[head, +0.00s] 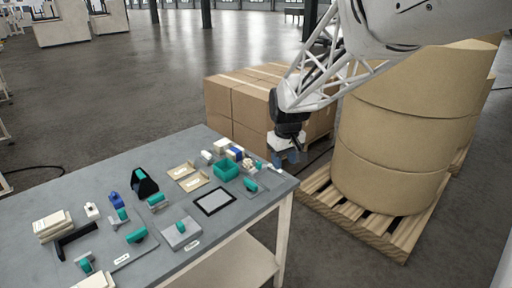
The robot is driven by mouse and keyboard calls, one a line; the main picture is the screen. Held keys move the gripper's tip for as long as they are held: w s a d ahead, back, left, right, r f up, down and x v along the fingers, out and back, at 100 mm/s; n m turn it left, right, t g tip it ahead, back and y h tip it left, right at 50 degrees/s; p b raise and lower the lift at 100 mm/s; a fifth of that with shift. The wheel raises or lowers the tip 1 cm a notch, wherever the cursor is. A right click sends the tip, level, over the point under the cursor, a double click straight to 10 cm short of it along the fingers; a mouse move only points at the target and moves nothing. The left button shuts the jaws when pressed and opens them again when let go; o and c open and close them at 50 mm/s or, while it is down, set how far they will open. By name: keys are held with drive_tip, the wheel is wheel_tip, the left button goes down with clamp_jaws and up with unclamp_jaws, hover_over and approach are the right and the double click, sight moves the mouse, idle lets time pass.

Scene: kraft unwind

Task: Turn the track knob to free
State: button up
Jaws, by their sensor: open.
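Several teal knobs or handles on grey mounts are spread over the grey table (225,238). One teal knob (182,228) sits on a square grey plate with a small white label (192,245) at the front edge. Another teal part (250,185) is on a grey plate near the table's right corner. My gripper (288,161) is open and empty, above the table's right end, apart from all the knobs.
A teal open box (227,170), small white and blue blocks, and a black-framed pad (214,201) lie near the right end. Cardboard boxes (240,105) and large kraft rolls (395,140) on a pallet (385,232) stand beyond the table.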

sight(250, 182)
drive_tip(key=w+a+f+n, duration=0.1)
drive_tip(key=w+a+f, duration=0.2)
drive_tip(key=w+f, duration=0.1)
drive_tip(key=w+a+f+n, duration=0.1)
drive_tip(key=w+a+f, duration=0.3)
drive_tip(key=w, duration=0.1)
drive_tip(key=w+a+f+n+g, duration=0.1)
drive_tip(key=w+a+f, duration=0.3)
drive_tip(key=w+f, duration=0.1)
drive_tip(key=shift+w+f, duration=0.1)
drive_tip(key=shift+w, duration=0.15)
drive_tip(key=shift+f, duration=0.1)
drive_tip(key=shift+f, duration=3.8)
clamp_jaws()
